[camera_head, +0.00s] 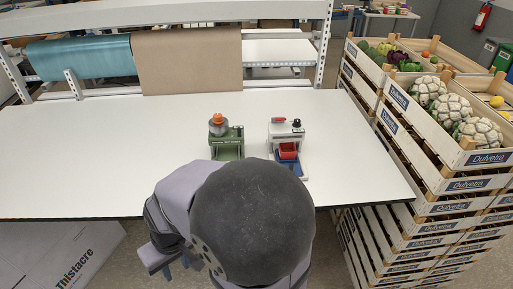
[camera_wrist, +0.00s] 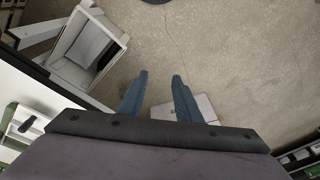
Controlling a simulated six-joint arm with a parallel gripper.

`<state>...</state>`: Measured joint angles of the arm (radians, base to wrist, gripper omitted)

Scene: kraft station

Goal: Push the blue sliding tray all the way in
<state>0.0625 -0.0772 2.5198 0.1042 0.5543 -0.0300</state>
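The blue sliding tray (camera_head: 292,168) shows at the front of the white and grey device (camera_head: 287,130) on the table. It sticks out toward the table's front edge, and a red block (camera_head: 288,150) shows just above its back part. My gripper (camera_wrist: 160,75) has its two blue fingers apart, with nothing between the tips, over the floor. In the head view, my arm's large dark round joint hides much of the area in front of the devices. The gripper is well to the left of the tray and off the table's front edge. The tray cannot be made out in the wrist view.
A green device (camera_head: 226,143) with an orange knob stands left of the white one. The white table (camera_head: 90,150) is clear at left. Stacked wooden crates (camera_head: 435,185) of vegetables stand right of the table. Paper rolls (camera_head: 187,60) hang behind. An open bin (camera_wrist: 90,45) stands on the floor.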

